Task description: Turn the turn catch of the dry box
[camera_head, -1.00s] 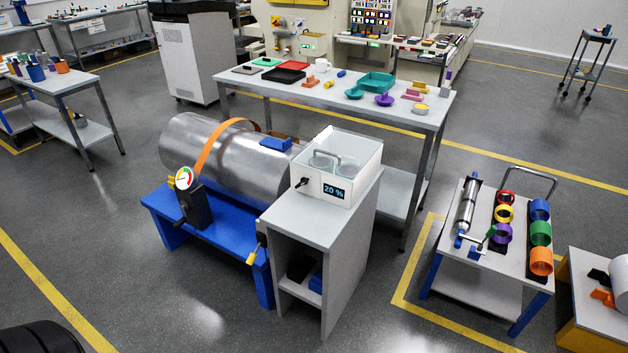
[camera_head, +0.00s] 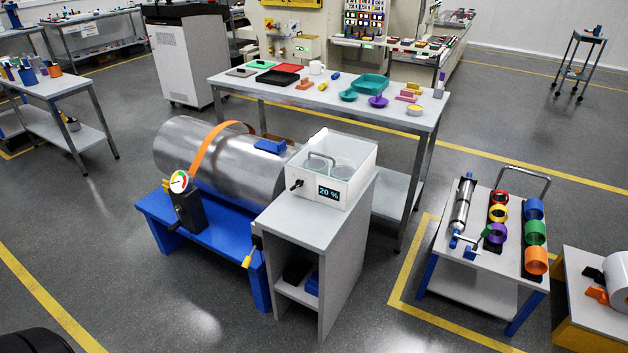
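The dry box (camera_head: 331,168) is a white box with a clear lid and a looped handle, standing on a grey cabinet. Its front carries a display (camera_head: 329,194) reading 20 %. A small black turn catch (camera_head: 297,185) sits on the front, left of the display. Its exact angle is hard to tell at this size. Neither of my grippers shows in the head view.
The grey cabinet (camera_head: 313,229) stands beside a blue stand (camera_head: 215,232) holding a large metal cylinder (camera_head: 222,160). A long table (camera_head: 330,105) with trays and parts stands behind. A cart (camera_head: 487,253) with coloured rings is at the right. The floor in front is clear.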

